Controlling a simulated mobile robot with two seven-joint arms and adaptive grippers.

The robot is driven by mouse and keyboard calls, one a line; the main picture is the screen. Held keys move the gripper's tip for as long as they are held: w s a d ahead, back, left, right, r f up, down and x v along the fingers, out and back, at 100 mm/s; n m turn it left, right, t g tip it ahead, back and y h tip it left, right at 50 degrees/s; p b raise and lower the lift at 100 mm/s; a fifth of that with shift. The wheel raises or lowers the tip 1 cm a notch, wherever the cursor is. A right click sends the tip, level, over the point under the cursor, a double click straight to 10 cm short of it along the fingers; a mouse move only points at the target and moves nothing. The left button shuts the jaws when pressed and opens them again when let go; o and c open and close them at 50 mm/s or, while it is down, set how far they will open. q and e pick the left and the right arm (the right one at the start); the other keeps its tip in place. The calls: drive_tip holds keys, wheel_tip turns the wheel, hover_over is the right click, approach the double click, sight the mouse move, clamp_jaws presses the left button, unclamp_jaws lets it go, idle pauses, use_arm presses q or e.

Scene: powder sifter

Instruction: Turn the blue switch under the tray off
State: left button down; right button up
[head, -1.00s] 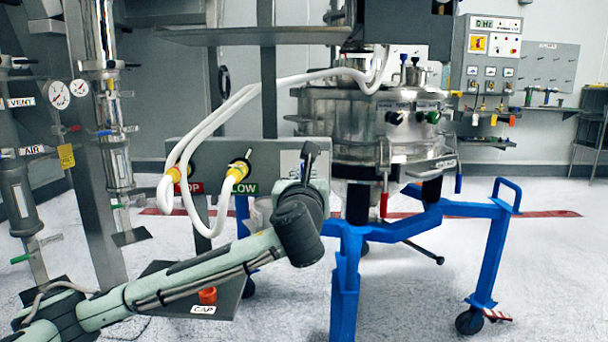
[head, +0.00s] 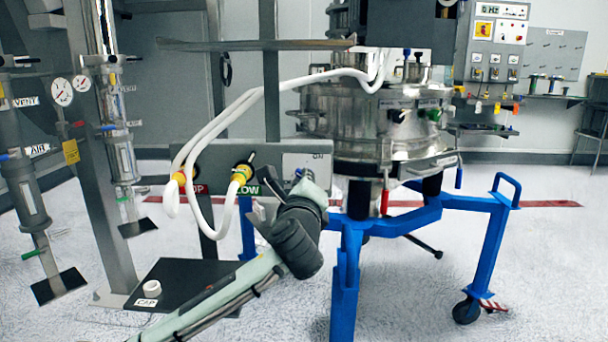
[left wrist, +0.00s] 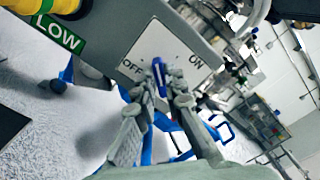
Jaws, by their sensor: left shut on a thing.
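The blue switch (left wrist: 158,74) is on a white plate (left wrist: 146,50) marked OFF and ON, on the grey panel's face. In the left wrist view its blue lever shows between the fingertips of my left gripper (left wrist: 161,84), which is shut on it. The fingers cover part of the switch, and I cannot tell clearly which marking it points to. In the head view the plate (head: 318,166) shows behind my left gripper, with a small blue bit of the switch (head: 299,173). The tray (head: 255,45) is above the panel. My right gripper is not in view.
White hoses (head: 225,115) with yellow fittings run to the panel beside the switch, by the green LOW label (head: 245,189). The steel vessel (head: 370,125) on a blue wheeled frame (head: 348,260) stands close on the right. A black plate (head: 185,280) is low at left.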

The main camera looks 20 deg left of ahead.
use_arm(q)
drive_tip(key=n, duration=0.5)
drive_tip(key=n+p, duration=0.1)
drive_tip(key=n, duration=0.1)
drive_tip(key=shift+f, duration=0.35)
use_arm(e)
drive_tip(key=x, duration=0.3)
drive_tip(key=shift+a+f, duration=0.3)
use_arm(q)
drive_tip(key=shift+n, duration=0.4)
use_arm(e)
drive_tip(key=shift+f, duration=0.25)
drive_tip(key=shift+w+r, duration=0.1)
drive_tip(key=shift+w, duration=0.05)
use_arm(q)
drive_tip(key=c, duration=1.6)
unclamp_jaws()
drive_tip(key=v, duration=1.2)
drive_tip(key=shift+r, duration=0.1)
